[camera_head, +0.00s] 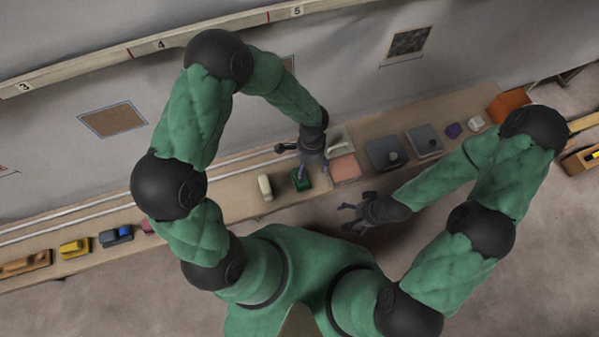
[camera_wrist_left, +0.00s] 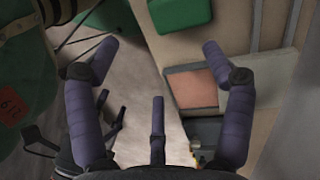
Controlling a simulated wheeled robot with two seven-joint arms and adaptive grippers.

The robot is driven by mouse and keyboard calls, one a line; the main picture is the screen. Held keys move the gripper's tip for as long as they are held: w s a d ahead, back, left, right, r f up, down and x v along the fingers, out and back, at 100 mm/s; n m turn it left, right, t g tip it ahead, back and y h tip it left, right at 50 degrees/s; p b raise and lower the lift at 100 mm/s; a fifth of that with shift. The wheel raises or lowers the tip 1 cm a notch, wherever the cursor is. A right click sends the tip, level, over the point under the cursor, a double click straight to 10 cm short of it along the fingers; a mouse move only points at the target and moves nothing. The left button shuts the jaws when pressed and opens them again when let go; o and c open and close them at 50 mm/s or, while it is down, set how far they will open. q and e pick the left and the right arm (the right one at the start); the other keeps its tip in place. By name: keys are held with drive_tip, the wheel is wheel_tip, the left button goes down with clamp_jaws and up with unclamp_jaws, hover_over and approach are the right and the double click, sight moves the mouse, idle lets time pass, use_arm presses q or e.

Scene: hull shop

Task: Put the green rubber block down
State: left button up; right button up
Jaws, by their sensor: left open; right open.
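The green rubber block (camera_head: 301,182) lies on the long narrow bench, between a cream block and a salmon pad. It also shows at the top edge of the left wrist view (camera_wrist_left: 180,14), partly cut off. My left gripper (camera_head: 303,166) is over the bench, right by the green block, and hides part of it in the head view. Its purple fingers are spread in the left wrist view (camera_wrist_left: 152,58), with nothing between them and the block beyond their tips. My right gripper (camera_head: 352,215) is open and empty, off the bench's near edge, above the floor.
The bench (camera_head: 225,197) runs along a grey wall. It carries a cream block (camera_head: 265,187), a salmon pad (camera_head: 345,168), grey plates (camera_head: 380,153), a purple piece (camera_head: 453,130) and an orange box (camera_head: 507,105). Yellow (camera_head: 75,248) and blue (camera_head: 124,234) pieces lie at the left.

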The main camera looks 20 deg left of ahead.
sight(306, 185)
use_arm(q)
drive_tip(key=s+f+n+h, duration=0.1)
drive_tip(key=s+f+n, duration=0.1)
drive_tip(key=s+n, duration=0.1)
drive_tip(key=s+d+f+n+h, duration=0.1)
drive_tip(key=s+f+n+h, duration=0.1)
drive_tip(key=f+n, duration=0.1)
drive_tip(key=shift+s+d, duration=0.2)
drive_tip(key=shift+s, duration=0.2)
drive_tip(key=s+a+n, duration=0.1)
drive_tip(key=n, duration=0.1)
drive_tip(key=s+a+f+n+t, duration=0.1)
drive_tip(key=n, duration=0.1)
drive_tip(key=s+a+f+n+t, duration=0.1)
drive_tip(key=s+n, duration=0.1)
drive_tip(key=shift+f+h, duration=0.15)
drive_tip(key=shift+h, duration=0.25)
